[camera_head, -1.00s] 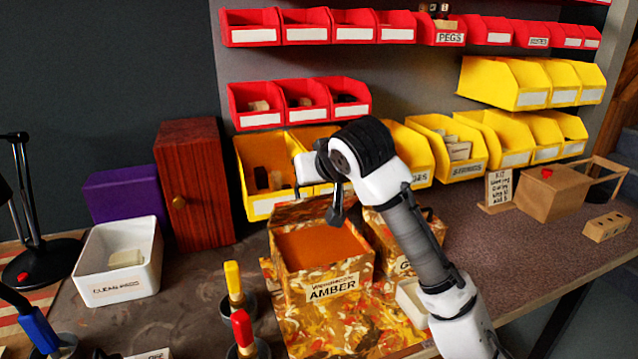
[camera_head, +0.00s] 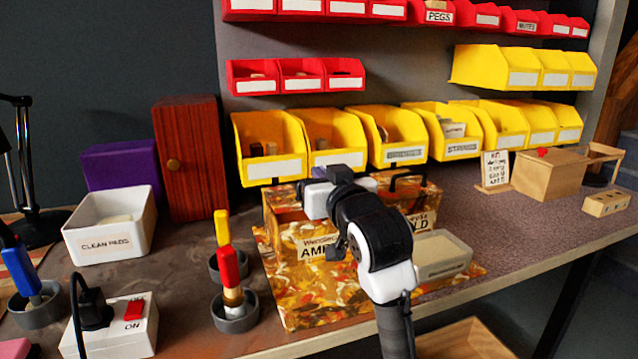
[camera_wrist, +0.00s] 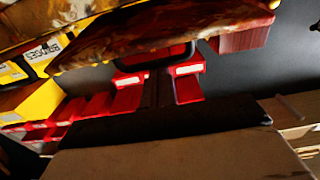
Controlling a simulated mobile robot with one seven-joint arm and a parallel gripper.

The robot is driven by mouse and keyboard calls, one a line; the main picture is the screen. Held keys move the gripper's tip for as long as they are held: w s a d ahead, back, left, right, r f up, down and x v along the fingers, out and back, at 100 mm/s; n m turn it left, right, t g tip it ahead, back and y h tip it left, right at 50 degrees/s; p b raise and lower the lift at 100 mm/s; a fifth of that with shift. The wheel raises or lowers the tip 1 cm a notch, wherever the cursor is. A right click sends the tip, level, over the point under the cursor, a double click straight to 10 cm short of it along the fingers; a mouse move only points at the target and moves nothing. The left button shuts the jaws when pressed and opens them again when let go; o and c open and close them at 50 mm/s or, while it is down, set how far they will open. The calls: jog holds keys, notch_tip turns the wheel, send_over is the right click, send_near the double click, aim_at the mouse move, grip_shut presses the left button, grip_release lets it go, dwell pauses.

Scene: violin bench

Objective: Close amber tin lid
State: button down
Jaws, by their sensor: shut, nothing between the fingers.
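The amber tin (camera_head: 290,250) is a mottled orange-brown box with an AMBER label, partly hidden behind my arm in the head view. Its upper back part (camera_head: 281,203) shows above the front wall; the lid's exact angle is hard to tell. My gripper (camera_head: 338,250) is shut and empty, in front of the tin's label in the head view. Whether it touches the tin cannot be told. In the wrist view a mottled panel (camera_wrist: 160,42) crosses the top, close to the camera; I cannot tell which tin part it is.
A second mottled tin (camera_head: 424,196) with a dark handle stands right of the amber tin. A pale lidded block (camera_head: 442,256) lies in front of it on the mottled mat (camera_head: 300,310). Red- and yellow-handled tools (camera_head: 232,268) stand left. Yellow bins (camera_head: 330,150) hang behind.

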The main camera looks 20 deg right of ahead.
jog(key=shift+s+f+t+b, duration=0.25)
jog(key=shift+f+t+b, duration=0.15)
jog(key=shift+f+b, duration=0.2)
jog(key=shift+s+f+t+b, duration=0.2)
jog(key=shift+f+t+b, duration=0.25)
jog(key=shift+b, duration=0.1)
jog(key=shift+r, duration=0.2)
